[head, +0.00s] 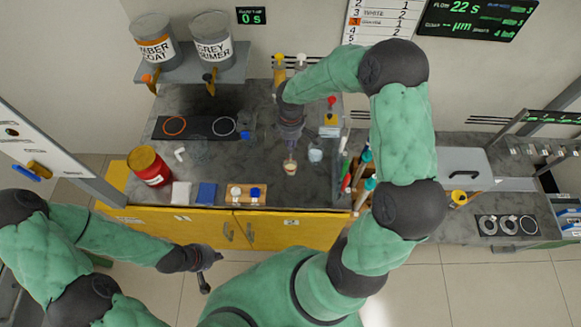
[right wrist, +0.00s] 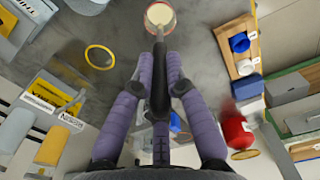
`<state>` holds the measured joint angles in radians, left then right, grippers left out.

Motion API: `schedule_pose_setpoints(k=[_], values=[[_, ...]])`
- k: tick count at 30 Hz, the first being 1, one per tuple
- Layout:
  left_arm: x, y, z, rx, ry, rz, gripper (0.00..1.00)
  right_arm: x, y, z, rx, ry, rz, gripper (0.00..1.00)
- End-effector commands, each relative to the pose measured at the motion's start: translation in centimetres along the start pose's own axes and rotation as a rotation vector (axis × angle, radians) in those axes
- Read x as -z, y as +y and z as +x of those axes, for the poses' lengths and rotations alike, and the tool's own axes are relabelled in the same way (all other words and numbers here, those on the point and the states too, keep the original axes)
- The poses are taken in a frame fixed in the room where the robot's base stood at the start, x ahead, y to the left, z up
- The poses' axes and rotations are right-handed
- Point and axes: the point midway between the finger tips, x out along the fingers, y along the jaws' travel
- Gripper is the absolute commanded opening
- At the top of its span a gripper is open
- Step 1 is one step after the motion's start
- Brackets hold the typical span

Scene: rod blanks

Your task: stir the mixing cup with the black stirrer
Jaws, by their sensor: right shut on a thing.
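The mixing cup (head: 291,169) is a small cup with pale cream contents, standing on the grey bench near its front edge. It also shows at the top of the right wrist view (right wrist: 160,14). My right gripper (head: 291,146) is above the cup, pointing down, shut on the black stirrer (right wrist: 159,80). The stirrer's thin far end reaches to the cup's opening in the right wrist view; how deep it goes I cannot tell. My left gripper (head: 212,270) is empty, its fingers apart, in front of the yellow cabinet, away from the cup.
A clear cup (head: 315,153) stands just right of the mixing cup. A wooden block with white and blue lids (head: 245,195) is to its left, and a red can (head: 148,166) further left. Upright tools with coloured handles (head: 360,170) stand at the right.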

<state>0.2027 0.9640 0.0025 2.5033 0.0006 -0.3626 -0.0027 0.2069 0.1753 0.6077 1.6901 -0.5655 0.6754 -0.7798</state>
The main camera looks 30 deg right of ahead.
Motion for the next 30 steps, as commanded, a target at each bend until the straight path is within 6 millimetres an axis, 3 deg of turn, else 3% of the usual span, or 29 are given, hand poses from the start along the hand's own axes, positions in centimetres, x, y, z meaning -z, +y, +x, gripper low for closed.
schedule_pose_setpoints(k=[15, 30], values=[[-0.1, 1.1, -3.2, 0.0, 0.0, 0.0, 0.0, 0.0, 0.0, -4.5, 0.0, 0.0, 0.0, 0.0], [-0.1, 1.1, -3.1, 0.0, 0.0, 0.0, 0.0, 0.0, 0.0, -4.4, 0.0, 0.0, 0.0, 0.0]])
